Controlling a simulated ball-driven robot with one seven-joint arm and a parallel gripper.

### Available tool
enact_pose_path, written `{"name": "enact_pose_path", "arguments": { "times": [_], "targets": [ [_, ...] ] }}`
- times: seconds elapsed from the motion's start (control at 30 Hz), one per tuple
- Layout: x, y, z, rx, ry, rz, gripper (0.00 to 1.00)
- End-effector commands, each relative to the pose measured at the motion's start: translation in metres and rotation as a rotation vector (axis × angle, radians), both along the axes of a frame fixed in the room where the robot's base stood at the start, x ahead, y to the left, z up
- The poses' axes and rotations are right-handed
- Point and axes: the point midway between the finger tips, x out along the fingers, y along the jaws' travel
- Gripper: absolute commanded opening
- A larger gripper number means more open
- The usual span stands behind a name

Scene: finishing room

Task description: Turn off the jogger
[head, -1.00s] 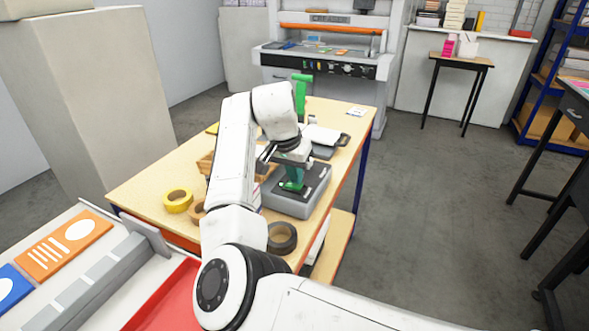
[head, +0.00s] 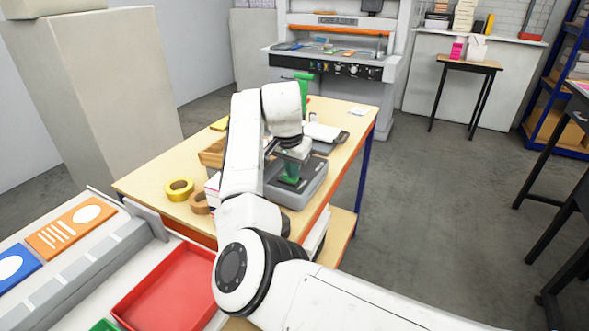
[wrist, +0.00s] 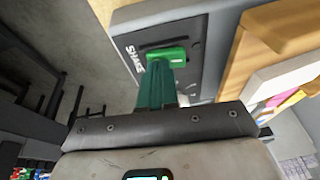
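The jogger (head: 307,187) is a grey box on the wooden table, partly hidden by my arm in the head view. In the wrist view its dark panel (wrist: 195,38) carries the word SHAKE and a bright green switch (wrist: 167,56). My gripper (head: 290,171) is over the jogger, pointing down. In the wrist view its teal fingers (wrist: 160,83) are close together, with their tips at the green switch. Whether they touch or press it I cannot tell. I see nothing held between them.
Yellow tape (head: 179,190) and a brown roll (head: 200,203) lie left of my arm on the table (head: 150,180). A green-handled tool (head: 303,90) stands behind the gripper. A red tray (head: 165,295) is in front. A creaser (head: 335,50) stands at the back.

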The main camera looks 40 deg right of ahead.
Motion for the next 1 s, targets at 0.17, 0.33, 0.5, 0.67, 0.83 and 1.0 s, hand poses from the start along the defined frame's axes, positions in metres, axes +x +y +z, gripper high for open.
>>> {"name": "enact_pose_path", "arguments": {
  "times": [0.17,0.33,0.5,0.67,0.83,1.0],
  "targets": [
    [0.006,0.003,-0.001,0.003,0.005,0.005,0.00],
    [0.013,0.006,-0.001,0.005,0.003,0.005,0.00],
    [0.014,0.007,-0.002,0.006,0.003,0.004,0.00],
    [0.014,0.007,-0.002,0.006,0.003,0.004,0.00],
    [0.014,0.006,0.006,0.005,0.003,0.004,0.00],
    [0.011,0.000,0.028,0.002,0.003,0.002,0.00]
  ]
}}
